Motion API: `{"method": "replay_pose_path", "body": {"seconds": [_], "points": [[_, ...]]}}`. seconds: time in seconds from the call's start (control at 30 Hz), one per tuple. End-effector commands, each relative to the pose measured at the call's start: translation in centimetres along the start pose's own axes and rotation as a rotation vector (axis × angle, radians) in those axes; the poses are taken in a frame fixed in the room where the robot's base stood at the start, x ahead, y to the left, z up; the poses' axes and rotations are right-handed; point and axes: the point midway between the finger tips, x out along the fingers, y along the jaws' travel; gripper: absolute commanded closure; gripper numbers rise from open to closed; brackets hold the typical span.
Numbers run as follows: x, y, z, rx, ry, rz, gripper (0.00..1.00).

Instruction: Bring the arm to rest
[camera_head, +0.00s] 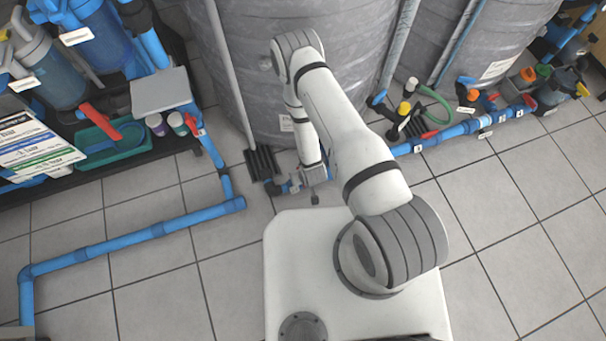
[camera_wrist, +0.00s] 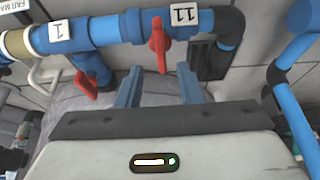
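My arm (camera_head: 345,135) rises from my white base in the head view, bends at the top and reaches down in front of a large grey tank. My gripper (camera_wrist: 159,74) shows in the wrist view with its two blue fingers apart and nothing between them. Just beyond the fingertips, a red valve handle (camera_wrist: 159,45) hangs from a blue pipe (camera_wrist: 112,28) by the label 11. It looks clear of the fingers. In the head view the gripper end is small and partly hidden against the pipework, so its fingers cannot be made out there.
A second red handle (camera_wrist: 84,88) is left of the fingers, near label 1. Grey tanks (camera_head: 285,70) stand behind the arm. A blue floor pipe (camera_head: 150,233) runs along the left. A green tray (camera_head: 112,145) sits on the left rack. Tiled floor is open at right.

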Motion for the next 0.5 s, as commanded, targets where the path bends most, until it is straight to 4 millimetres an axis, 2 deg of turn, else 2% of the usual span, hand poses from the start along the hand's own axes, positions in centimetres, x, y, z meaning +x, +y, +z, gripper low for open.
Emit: {"method": "replay_pose_path", "body": {"seconds": [0.03, 0.1, 0.5], "points": [[-1.08, 0.06, -0.34, 0.000, 0.000, 0.000, 0.66], [-1.52, 0.10, -0.39, 0.001, 0.000, 0.000, 0.66], [-1.55, 0.13, -0.31, 0.001, 0.000, 0.000, 0.66]]}}
